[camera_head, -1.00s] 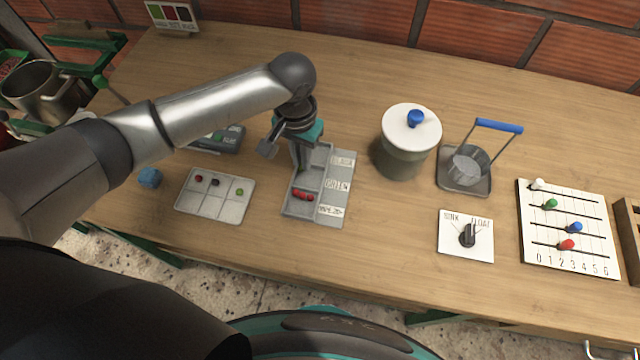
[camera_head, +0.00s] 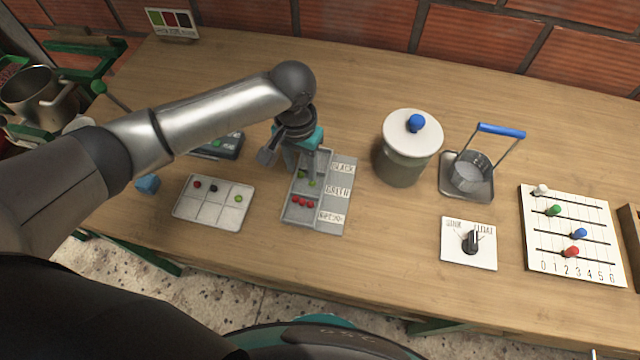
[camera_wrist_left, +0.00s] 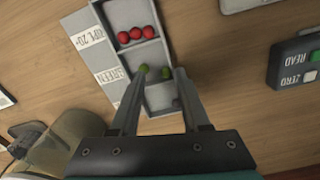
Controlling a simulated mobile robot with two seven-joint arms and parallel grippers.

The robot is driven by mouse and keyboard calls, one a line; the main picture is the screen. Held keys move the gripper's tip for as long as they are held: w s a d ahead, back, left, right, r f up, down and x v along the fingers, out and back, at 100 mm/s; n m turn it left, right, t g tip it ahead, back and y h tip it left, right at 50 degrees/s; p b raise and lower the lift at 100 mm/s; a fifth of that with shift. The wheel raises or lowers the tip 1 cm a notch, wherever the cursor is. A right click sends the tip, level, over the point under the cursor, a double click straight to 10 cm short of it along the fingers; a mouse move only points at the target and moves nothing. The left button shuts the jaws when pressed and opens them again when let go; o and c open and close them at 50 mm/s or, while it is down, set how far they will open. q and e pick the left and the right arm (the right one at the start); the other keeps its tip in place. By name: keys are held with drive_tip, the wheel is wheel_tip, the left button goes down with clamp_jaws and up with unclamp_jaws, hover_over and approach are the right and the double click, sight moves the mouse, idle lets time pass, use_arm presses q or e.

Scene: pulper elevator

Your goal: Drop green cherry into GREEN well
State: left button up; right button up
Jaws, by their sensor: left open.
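The grey sorting tray (camera_head: 326,222) stands mid-table, with wells labelled BLACK, GREEN and RIPE 20+. Several red cherries (camera_head: 303,202) lie in the RIPE well. My left gripper (camera_head: 302,167) is open over the tray, its fingertips (camera_wrist_left: 160,76) apart around the GREEN well in the wrist view. It partly hides the BLACK well. My right gripper is not in view.
A sample tray (camera_head: 207,212) with red, dark and green cherries lies left. A lidded pot (camera_head: 403,165), handled cup (camera_head: 468,172), dial plate (camera_head: 468,255) and slider board (camera_head: 535,240) stand right.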

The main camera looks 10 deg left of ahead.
use_arm(q)
wheel_tip(320, 180, up, 15)
drive_tip(key=p, duration=0.4)
drive_tip(key=shift+r, duration=0.15)
idle(0.3)
